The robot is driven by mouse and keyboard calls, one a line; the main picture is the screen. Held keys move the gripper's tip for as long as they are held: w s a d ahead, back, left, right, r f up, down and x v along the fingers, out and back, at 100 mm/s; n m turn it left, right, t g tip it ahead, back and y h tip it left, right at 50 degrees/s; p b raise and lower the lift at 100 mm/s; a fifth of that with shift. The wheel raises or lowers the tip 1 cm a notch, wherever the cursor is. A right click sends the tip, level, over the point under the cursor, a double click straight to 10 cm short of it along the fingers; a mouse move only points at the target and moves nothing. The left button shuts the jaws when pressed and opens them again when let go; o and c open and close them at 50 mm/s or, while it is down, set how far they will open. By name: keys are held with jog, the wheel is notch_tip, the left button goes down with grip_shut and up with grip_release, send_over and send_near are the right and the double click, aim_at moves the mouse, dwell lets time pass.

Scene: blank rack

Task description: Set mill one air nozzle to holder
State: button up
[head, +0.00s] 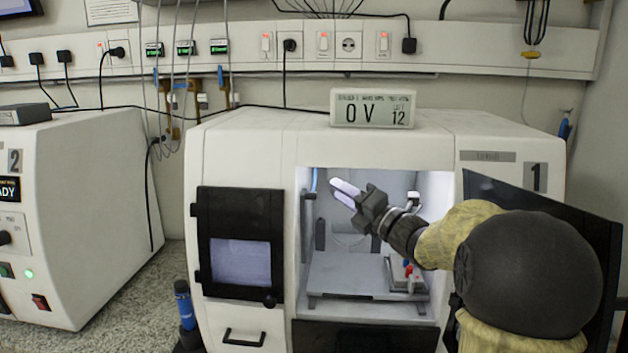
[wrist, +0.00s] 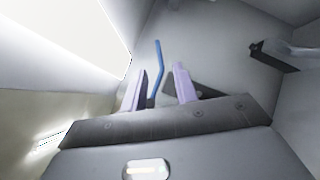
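Mill one (head: 250,150) is the white machine marked 1, with its right front opening uncovered. A thin blue tube, which looks like the air nozzle (head: 315,180), shows at the upper left of that opening. In the wrist view the blue tube (wrist: 157,72) stands upright with a bend, seen between my two pale fingers; its lower end is hidden. My gripper (head: 346,192) is inside the opening, its fingers apart, to the right of the tube. I cannot tell whether they touch it. A grey vise-like holder (head: 393,270) with a red part sits low on the right.
The dark door (head: 590,240) of mill one is swung out at the right, close to my arm. A dark bracket (wrist: 285,52) juts in at the wrist view's right. Another white machine marked 2 (head: 90,200) stands at the left. The middle of the chamber is free.

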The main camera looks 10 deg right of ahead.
jog(key=shift+w, duration=0.1)
jog(key=p+x, duration=0.5)
jog(key=x, duration=0.2)
dwell(0.4)
jog(key=shift+a, duration=0.15)
grip_shut()
jog(key=shift+a, duration=0.2)
